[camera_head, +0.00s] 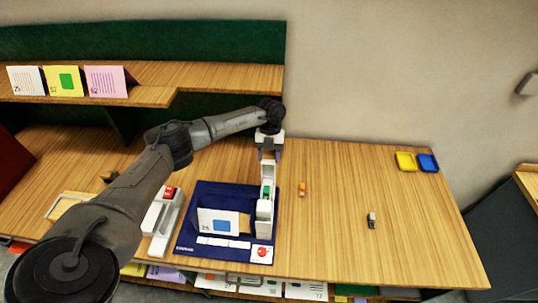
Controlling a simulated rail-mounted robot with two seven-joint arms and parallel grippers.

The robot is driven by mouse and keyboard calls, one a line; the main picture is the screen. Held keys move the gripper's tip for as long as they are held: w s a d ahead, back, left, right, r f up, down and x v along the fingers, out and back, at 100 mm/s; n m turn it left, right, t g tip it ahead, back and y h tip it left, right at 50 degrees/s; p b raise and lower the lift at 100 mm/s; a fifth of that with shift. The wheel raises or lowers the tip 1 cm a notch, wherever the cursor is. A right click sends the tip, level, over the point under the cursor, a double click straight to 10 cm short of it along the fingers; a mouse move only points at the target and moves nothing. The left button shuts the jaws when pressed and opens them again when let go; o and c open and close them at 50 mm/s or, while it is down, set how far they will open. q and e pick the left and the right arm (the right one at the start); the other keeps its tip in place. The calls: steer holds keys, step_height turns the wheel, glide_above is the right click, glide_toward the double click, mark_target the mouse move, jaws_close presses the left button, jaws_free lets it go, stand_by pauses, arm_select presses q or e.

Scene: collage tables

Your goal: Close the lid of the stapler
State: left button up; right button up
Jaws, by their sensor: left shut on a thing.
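A white device with a green part (264,212), which looks like the stapler, stands at the right edge of a dark blue mat (188,212). A white piece, which looks like its lid, rises toward my left gripper (267,158). My left gripper reaches down from behind and is shut on the upper end of this piece. The contact is small, and I cannot tell the lid's exact angle. My right gripper is not in view.
A card with a blue picture (219,221) stands on the mat, near an apple card (262,254). A small orange item (302,189), a small grey-black item (371,220) and yellow and blue trays (405,161) (428,163) are on the right. That side is mostly clear.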

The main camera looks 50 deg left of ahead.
mark_target(268, 164)
arm_select(q)
steer(key=s+d+r+t+y+p, duration=0.1)
steer(key=p, duration=0.2)
steer(key=shift+r, duration=0.2)
steer(key=shift+s+d+r+t+y+p, duration=0.1)
steer(key=shift+s+d+t+y+p, duration=0.3)
steer(key=shift+t+y+p, duration=0.25)
steer(key=shift+s+d+y, duration=0.25)
steer(key=shift+d+y, duration=0.1)
steer(key=shift+d, duration=0.1)
steer(key=shift+s+d+r+p, duration=0.1)
steer(key=shift+s+d+p, duration=0.3)
steer(key=shift+s+d, duration=0.25)
steer(key=shift+d, duration=0.1)
steer(key=shift+w, duration=0.1)
steer(key=o, duration=1.3)
steer(key=shift+c, duration=0.2)
